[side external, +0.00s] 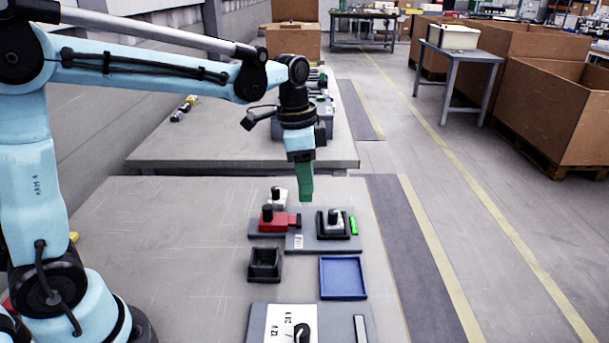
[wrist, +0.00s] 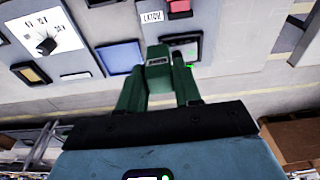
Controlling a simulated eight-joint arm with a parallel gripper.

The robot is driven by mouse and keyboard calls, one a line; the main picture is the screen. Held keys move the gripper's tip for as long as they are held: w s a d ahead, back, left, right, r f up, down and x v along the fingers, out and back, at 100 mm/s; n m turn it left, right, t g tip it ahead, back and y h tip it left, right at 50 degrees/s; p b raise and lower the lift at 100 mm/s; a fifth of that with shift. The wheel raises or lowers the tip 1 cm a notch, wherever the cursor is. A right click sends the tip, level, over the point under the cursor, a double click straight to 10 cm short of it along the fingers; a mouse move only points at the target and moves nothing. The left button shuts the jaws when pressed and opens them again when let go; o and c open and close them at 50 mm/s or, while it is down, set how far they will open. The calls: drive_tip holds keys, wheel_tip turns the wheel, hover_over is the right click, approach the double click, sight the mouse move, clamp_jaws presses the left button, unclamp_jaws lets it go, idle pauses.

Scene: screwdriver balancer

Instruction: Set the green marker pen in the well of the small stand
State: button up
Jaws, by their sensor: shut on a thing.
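My gripper (side external: 306,196) hangs above the back part of the bench, pointing down, with green fingers. In the wrist view its fingertips (wrist: 159,60) come together on a dark green piece, which I take to be the green marker pen; the fingers hide most of it. A small dark stand (side external: 265,278) with a square open well sits on the bench, nearer the camera and left of the gripper. Its well looks empty. The stand is at most barely in the wrist view, at the top edge.
A blue tray (side external: 343,296) lies right of the stand. Behind are a red block with a black knob (side external: 280,222) and a black-framed fixture (side external: 333,236) beside a bright green strip (side external: 353,225). A dial panel (side external: 277,325) is at the front. The bench's left is clear.

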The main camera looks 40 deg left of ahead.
drive_tip(key=s+f, duration=0.3)
drive_tip(key=s, duration=0.8)
drive_tip(key=shift+f, duration=3.15)
drive_tip(key=o, duration=1.1)
drive_tip(key=r, duration=0.8)
drive_tip(key=s+a+r, duration=0.1)
drive_tip(key=r, duration=0.3)
drive_tip(key=shift+s, duration=0.1)
